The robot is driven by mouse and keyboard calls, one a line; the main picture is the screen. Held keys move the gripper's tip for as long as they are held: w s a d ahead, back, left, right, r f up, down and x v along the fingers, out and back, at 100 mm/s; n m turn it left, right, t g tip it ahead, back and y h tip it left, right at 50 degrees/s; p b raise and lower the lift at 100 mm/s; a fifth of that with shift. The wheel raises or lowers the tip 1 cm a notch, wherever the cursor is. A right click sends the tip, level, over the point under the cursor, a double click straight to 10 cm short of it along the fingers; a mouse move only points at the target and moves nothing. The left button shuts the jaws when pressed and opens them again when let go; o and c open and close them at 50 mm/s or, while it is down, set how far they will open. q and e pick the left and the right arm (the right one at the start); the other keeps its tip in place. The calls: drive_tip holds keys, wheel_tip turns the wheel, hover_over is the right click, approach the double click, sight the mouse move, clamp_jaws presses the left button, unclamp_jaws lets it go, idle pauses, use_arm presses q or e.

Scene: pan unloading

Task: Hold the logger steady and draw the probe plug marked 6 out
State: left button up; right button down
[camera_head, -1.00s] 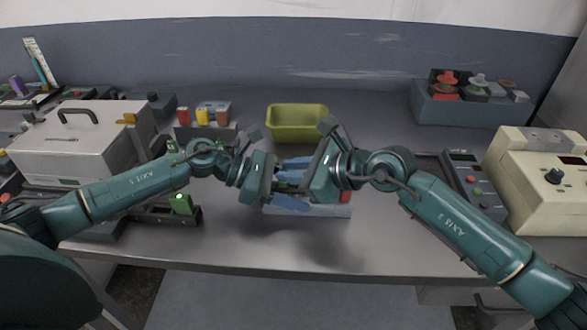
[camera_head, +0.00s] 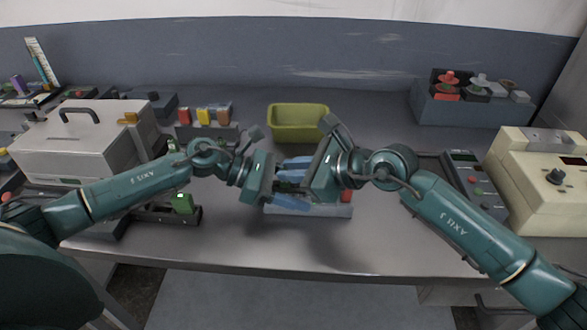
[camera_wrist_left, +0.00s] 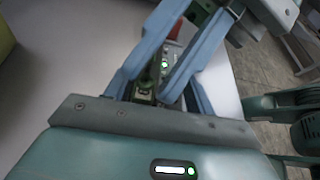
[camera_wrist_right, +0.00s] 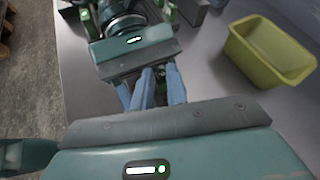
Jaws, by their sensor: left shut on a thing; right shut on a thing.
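A low grey-blue block (camera_head: 310,211) stands on the bench at the middle front, with a red part (camera_head: 346,196) at its right end. I cannot tell if this is the logger or its stand. My left gripper (camera_head: 289,190) reaches in from the left, its blue fingers set wider apart. My right gripper (camera_head: 296,172) faces it from the right, with its fingers (camera_wrist_right: 160,86) close together. Both are shut, with their fingers crowded together above the block. The logger and the plug are mostly hidden between them; no number can be read. A red part and a green light show beyond the fingers in the left wrist view.
A yellow-green bin (camera_head: 298,126) stands behind the grippers. A grey case with a handle (camera_head: 85,135) is at the left, a cream instrument (camera_head: 540,185) at the right. A meter (camera_head: 474,183) lies beside it. The front bench strip is clear.

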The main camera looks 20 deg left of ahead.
use_arm(q)
drive_tip(key=shift+s, duration=0.1)
use_arm(e)
drive_tip(key=shift+w+r, duration=0.15)
drive_tip(key=shift+r, duration=0.6)
drive_tip(key=shift+r, duration=1.25)
use_arm(q)
drive_tip(key=o, duration=1.3)
use_arm(e)
drive_tip(key=shift+f, duration=0.1)
